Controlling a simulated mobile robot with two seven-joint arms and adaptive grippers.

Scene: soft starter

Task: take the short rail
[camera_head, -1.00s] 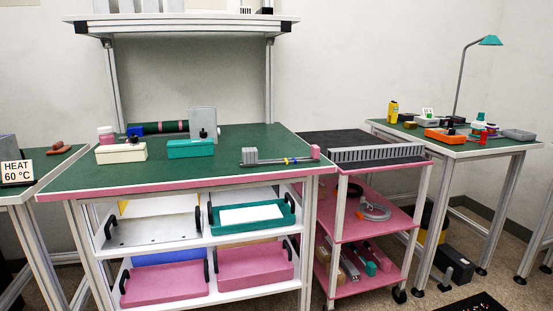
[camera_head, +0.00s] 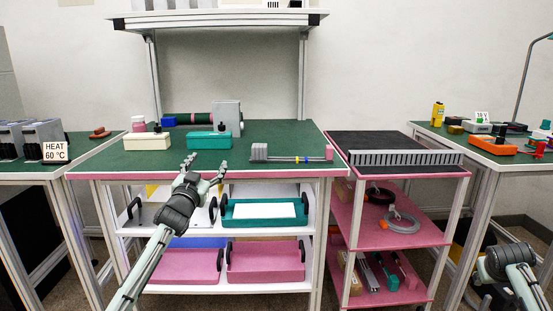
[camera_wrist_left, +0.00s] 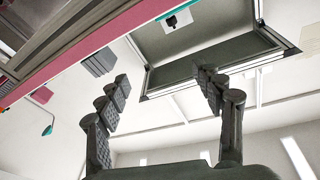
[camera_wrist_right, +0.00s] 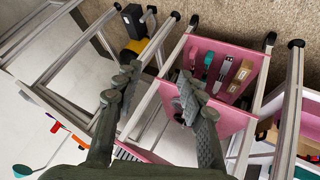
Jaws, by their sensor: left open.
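A thin rail (camera_head: 300,160) lies on the right front of the green-topped bench (camera_head: 250,135). It carries a grey block at its left end, small blue and yellow pieces, and a pink block at its right end. I cannot tell for sure that it is the short rail. My left gripper (camera_head: 205,165) is open and empty near the bench's front edge, left of the rail. Its spread fingers also show in the left wrist view (camera_wrist_left: 165,80). My right gripper (camera_wrist_right: 158,80) is open and empty; in the head view its arm is at the lower right.
A cart (camera_head: 395,172) right of the bench bears a grey slotted strip (camera_head: 405,158); its pink shelves hold cable and tools. Cream (camera_head: 147,142) and teal (camera_head: 209,141) boxes stand on the bench. Trays (camera_head: 264,212) sit on shelves below. The bench's front middle is clear.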

